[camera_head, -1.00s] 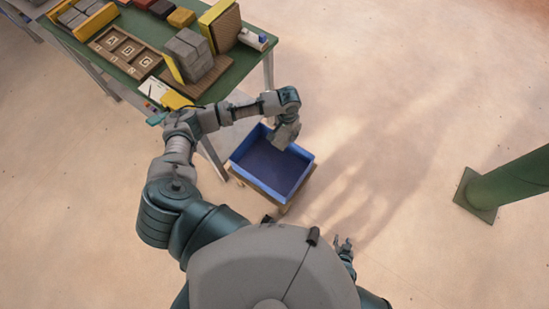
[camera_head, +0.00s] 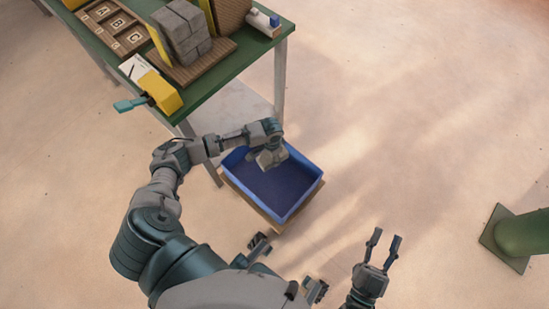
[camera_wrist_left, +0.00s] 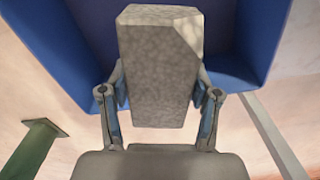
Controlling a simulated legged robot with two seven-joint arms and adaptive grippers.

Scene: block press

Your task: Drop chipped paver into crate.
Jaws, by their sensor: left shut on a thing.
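My left gripper (camera_wrist_left: 160,110) is shut on the chipped paver (camera_wrist_left: 157,70), a grey speckled block with a pale broken corner at its upper right in the left wrist view. In the head view the left gripper (camera_head: 270,157) hangs over the back part of the blue crate (camera_head: 305,196), with the paver mostly hidden under the hand. The crate's blue walls (camera_wrist_left: 70,45) surround the paver in the left wrist view. The crate looks empty in its visible part. My right gripper (camera_head: 383,243) is open and empty, to the right of the crate.
The crate stands on a low wooden base (camera_head: 247,205) on the floor. A green table (camera_head: 228,76) beside it holds stacked grey pavers (camera_head: 180,32), a lettered wooden tray (camera_head: 110,25) and a yellow block (camera_head: 160,92). A green post (camera_head: 525,234) stands at right; the floor between is clear.

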